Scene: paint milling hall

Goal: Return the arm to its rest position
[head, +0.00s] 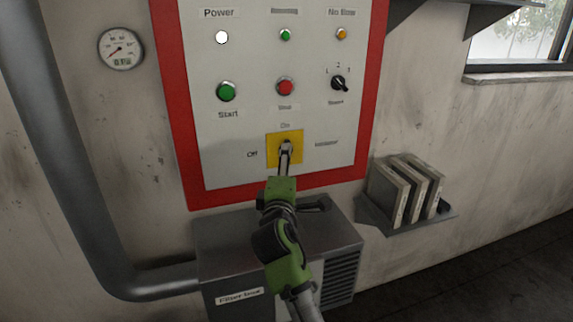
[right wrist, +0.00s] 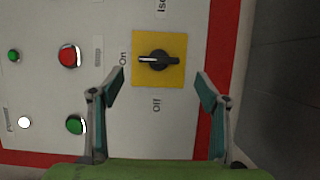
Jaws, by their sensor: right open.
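The red-framed control panel (head: 240,120) is on the wall in the head view. Its isolator switch is a black rotary handle (right wrist: 155,60) on a yellow plate (right wrist: 174,80), with On and Off labels beside it. In the right wrist view the handle lies in line with the On label. My right gripper (head: 286,150) is in front of the yellow plate (head: 271,140) and hides most of the handle in the head view. In the right wrist view my right gripper (right wrist: 160,76) is open, its fingers apart on both sides, with nothing between them. My left gripper is not in view.
A filter box (head: 215,240) with a pipe (head: 75,170) stands below the panel. A shelf holding grey slabs (head: 388,190) is at the right. A green Start button (head: 226,91), a red button (head: 285,87) and a lit white Power lamp (head: 222,37) are above the switch.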

